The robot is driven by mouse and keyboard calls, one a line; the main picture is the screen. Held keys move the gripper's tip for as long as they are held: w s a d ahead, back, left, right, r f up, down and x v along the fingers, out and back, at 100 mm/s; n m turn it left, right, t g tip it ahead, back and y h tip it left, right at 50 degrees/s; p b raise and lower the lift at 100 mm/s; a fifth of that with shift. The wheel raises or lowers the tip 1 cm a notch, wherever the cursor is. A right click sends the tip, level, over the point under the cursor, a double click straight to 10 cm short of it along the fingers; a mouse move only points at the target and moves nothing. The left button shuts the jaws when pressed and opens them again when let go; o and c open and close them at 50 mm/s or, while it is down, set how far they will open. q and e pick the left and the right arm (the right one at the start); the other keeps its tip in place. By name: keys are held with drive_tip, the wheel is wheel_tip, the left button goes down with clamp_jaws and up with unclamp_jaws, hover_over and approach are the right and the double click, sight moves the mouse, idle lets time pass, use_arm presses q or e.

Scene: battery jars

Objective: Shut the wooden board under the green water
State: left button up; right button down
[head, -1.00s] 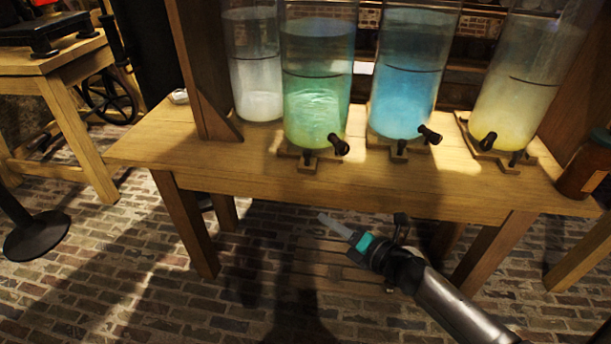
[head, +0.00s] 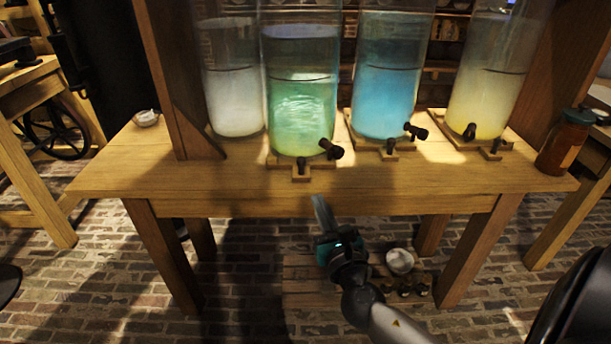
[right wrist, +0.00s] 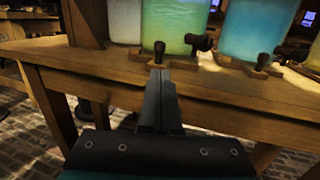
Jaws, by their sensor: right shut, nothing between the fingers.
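A glass jar of green water (head: 302,105) stands on the wooden table, with a black tap at its lower right. It also shows in the right wrist view (right wrist: 172,22). Under it a small wooden board (head: 287,164) sticks out toward the table's front edge, with a dark knob (head: 302,167) on its front part. In the right wrist view the knob (right wrist: 159,48) is just beyond my fingertips. My right gripper (head: 318,198) is shut and empty, pointing up at the table's front edge below the board. No contact with the board can be made out. My left gripper is not in view.
Jars of white (head: 234,100), blue (head: 386,100) and yellow water (head: 482,100) stand beside the green one. A lidded amber jar (head: 566,143) stands at the table's right end. The wooden table (head: 240,190) has a bare front strip. A white bowl (head: 400,262) sits low beneath it.

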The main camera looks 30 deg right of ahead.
approach(302, 167)
drive_tip(key=x, duration=0.3)
drive_tip(key=shift+b, duration=0.3)
drive_tip(key=shift+x, duration=1.05)
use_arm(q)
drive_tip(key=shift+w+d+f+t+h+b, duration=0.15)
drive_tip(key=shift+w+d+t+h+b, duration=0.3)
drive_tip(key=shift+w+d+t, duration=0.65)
use_arm(e)
drive_tip(key=shift+x, duration=0.85)
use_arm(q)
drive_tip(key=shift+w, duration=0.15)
